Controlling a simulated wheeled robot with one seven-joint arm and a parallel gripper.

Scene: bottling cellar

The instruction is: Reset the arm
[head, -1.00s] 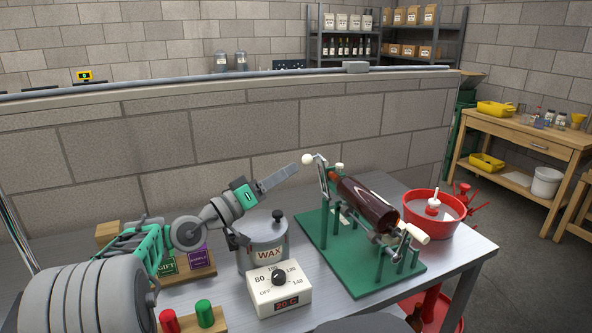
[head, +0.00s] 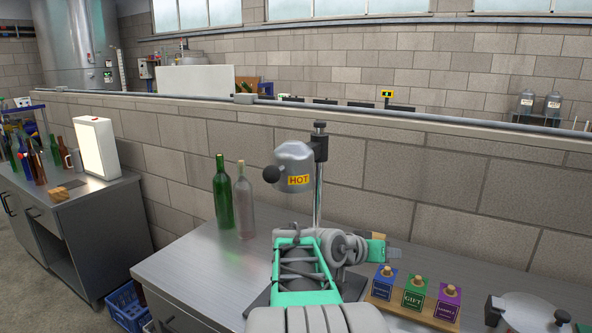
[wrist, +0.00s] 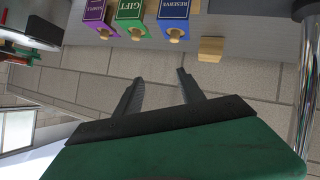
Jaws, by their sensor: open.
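My arm is bent over the worktop (head: 205,275). My gripper (head: 394,253) is at its end, just behind a wooden rack of blocks and in front of the block wall. In the wrist view, my gripper (wrist: 157,88) has two grey fingers apart, with nothing between them. The blue Reserve block (head: 384,283), green Gift block (head: 413,292) and purple block (head: 446,303) stand in the rack (head: 395,308). They also show upside down at the top of the wrist view, apart from the fingers.
A heater marked HOT (head: 293,168) hangs on a post (head: 319,185) close to my arm. A green bottle (head: 221,195) and a clear bottle (head: 243,205) stand left of it. A metal pot lid (head: 525,310) is at lower right. The worktop's left part is clear.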

